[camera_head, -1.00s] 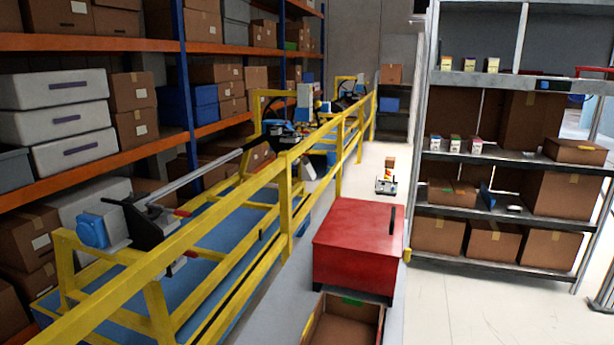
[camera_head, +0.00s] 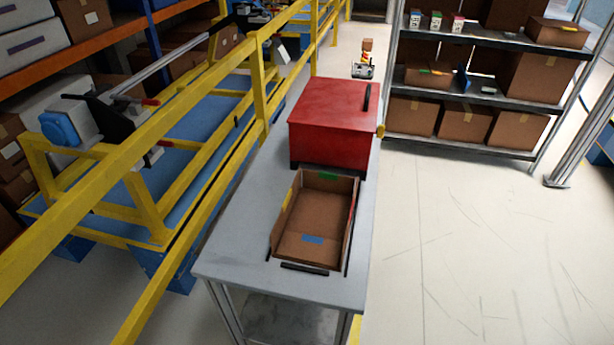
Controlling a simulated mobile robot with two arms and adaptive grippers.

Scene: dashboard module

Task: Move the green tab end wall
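An open brown cardboard box (camera_head: 322,222) sits on a grey table (camera_head: 232,253) near the middle of the head view. A green patch (camera_head: 315,174) shows at the top of its far end wall, most likely the green tab. A yellow patch shows on its left wall, a red one on its right wall, and a blue patch (camera_head: 312,238) lies low at the near end. The box looks empty inside. Neither of my grippers is in view.
A red box (camera_head: 333,125) stands on the table just behind the cardboard box. A yellow railing (camera_head: 190,85) runs along the left. A shelf with cartons (camera_head: 465,120) stands at the back right. The floor to the right is clear.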

